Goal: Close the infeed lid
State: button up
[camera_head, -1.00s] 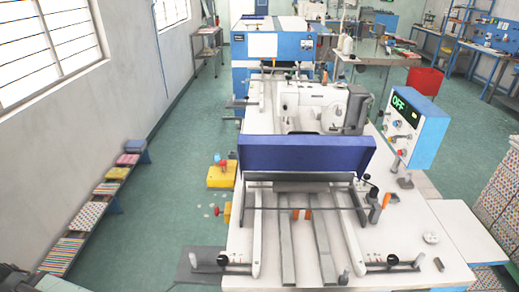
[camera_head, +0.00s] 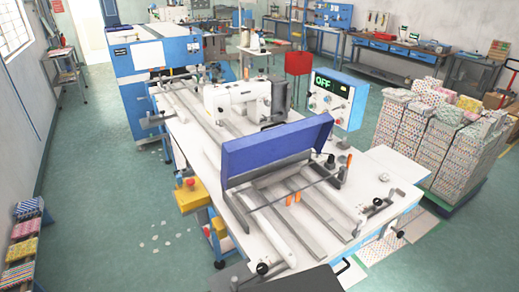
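A long dark blue panel (camera_head: 277,149), which looks like the infeed lid, stands raised and tilted across the front part of the white sewing table (camera_head: 190,132). Metal rails (camera_head: 318,222) and a thin cross rod lie in front of it, with small orange pieces (camera_head: 294,199) beside them. The white sewing head (camera_head: 238,98) is behind the panel. My gripper is not in view.
A control box (camera_head: 337,100) reading OFF stands right of the panel. A yellow box with a red button (camera_head: 191,195) sticks out at the table's left. Wrapped stacks (camera_head: 435,135) stand at right. Green floor (camera_head: 105,215) at left is mostly open.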

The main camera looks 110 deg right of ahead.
aim_at(241, 155)
jog(key=z, duration=1.85)
jog(key=i, duration=3.45)
jog(key=z, duration=4.15)
